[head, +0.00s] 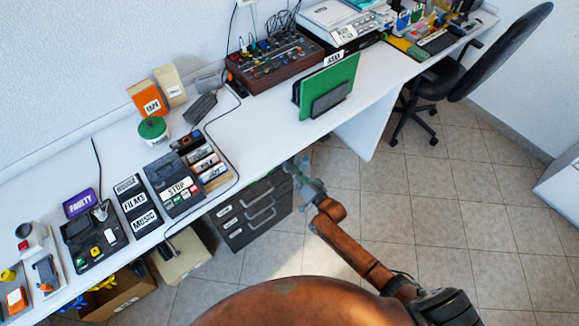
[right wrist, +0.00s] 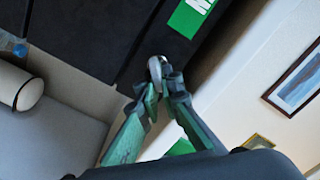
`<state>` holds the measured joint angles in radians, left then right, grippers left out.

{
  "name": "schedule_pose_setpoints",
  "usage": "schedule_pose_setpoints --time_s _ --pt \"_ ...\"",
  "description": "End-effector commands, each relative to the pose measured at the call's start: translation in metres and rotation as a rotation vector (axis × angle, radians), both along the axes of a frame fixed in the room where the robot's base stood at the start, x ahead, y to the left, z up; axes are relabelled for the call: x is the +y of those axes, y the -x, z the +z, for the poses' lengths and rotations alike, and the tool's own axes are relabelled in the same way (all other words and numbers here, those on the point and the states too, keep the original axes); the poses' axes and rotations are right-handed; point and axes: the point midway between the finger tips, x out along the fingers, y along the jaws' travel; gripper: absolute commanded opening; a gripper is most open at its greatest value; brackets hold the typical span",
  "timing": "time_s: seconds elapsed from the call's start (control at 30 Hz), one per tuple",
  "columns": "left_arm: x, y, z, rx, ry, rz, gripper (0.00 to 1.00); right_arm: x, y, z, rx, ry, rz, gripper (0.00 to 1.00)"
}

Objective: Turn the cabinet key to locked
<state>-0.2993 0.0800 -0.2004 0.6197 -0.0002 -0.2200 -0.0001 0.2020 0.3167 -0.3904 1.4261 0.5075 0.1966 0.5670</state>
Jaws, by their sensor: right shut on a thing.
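The dark grey drawer cabinet (head: 238,232) stands under the white desk in the head view, with several pale handles on its front. Its dark front (right wrist: 95,35) fills the upper left of the right wrist view. My right gripper (head: 296,168) is at the cabinet's upper right corner, just below the desk edge. In the right wrist view its green fingers (right wrist: 163,85) are closed on a small silver key (right wrist: 155,68) at the cabinet front. The lock behind the key is hidden, and the key's angle is hard to tell. My left gripper is out of view.
The white desk (head: 265,128) overhangs the cabinet. A green label (right wrist: 190,15) with white letters is close to the fingertips. An open carton (head: 120,297) is under the desk at left, and an office chair (head: 460,80) stands at right. The tiled floor (head: 430,210) between is clear.

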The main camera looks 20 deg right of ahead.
Motion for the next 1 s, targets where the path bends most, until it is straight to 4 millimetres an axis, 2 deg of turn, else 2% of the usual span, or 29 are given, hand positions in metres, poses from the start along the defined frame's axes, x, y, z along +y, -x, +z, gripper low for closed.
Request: schedule_pose_setpoints --time_s 0.6,1.0 --pt "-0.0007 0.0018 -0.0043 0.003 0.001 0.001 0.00 -0.0046 -0.0009 -0.0072 0.195 -0.531 -0.002 0.00" --pt "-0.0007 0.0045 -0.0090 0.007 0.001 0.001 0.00 -0.0049 -0.0010 -0.0096 0.271 -0.740 -0.002 0.00"
